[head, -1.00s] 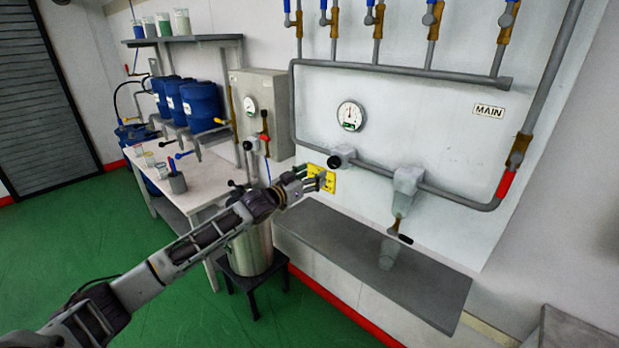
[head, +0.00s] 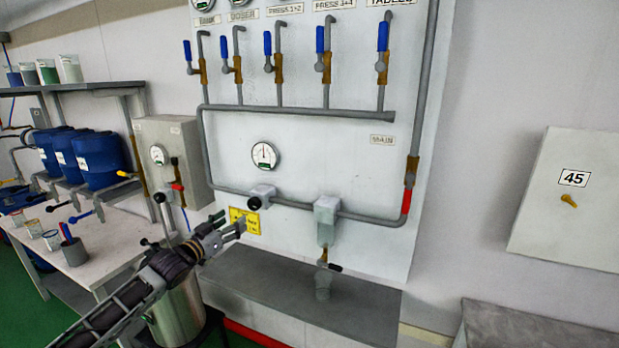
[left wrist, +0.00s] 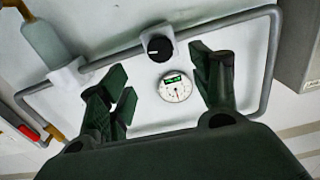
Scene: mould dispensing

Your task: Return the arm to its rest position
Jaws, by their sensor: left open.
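My left gripper (head: 232,229) is open and empty in the head view, at the end of my left arm, which comes in from the lower left. It is in front of the yellow label plate (head: 244,220) on the white wall panel, below the black-knobbed regulator (head: 262,197). In the left wrist view the open fingers (left wrist: 165,88) frame the dial gauge (left wrist: 174,87) and the black knob (left wrist: 158,47), with nothing between them. My right gripper is not in view.
A grey shelf (head: 300,293) juts out below the panel and bears a clear cup (head: 322,285) under the dispensing valve. A steel pot (head: 178,312) stands left, below my arm. A box marked 45 (head: 565,205) hangs right.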

